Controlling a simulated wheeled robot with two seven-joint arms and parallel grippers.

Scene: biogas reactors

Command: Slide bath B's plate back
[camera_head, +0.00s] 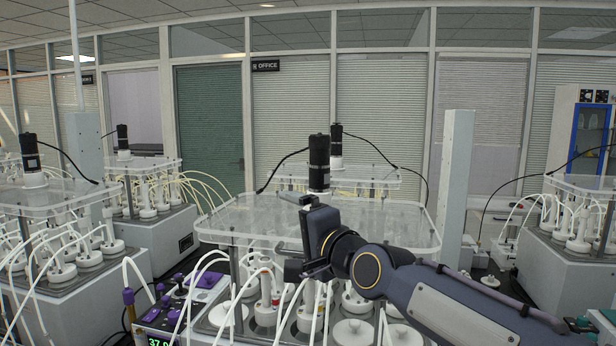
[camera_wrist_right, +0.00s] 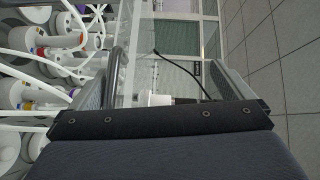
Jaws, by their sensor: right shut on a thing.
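The clear plate (camera_head: 375,222) lies flat over the central bath (camera_head: 240,325), with a black stirrer motor (camera_head: 319,165) standing on it. I cannot read a letter on this bath. My right gripper (camera_head: 287,234) is at the plate's front edge, one finger above and one below it, shut on the plate. In the right wrist view the plate shows edge-on (camera_wrist_right: 131,55) between the fingers (camera_wrist_right: 160,88). The exact contact is hidden by the gripper body. My left gripper is not in view.
White-capped bottles with tubes (camera_head: 265,312) crowd under the plate. A control box with purple knobs (camera_head: 185,300) stands at front left. Other baths stand at left (camera_head: 75,300), behind, and right (camera_head: 575,265). A grey upright column (camera_head: 455,175) rises behind the plate's right side.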

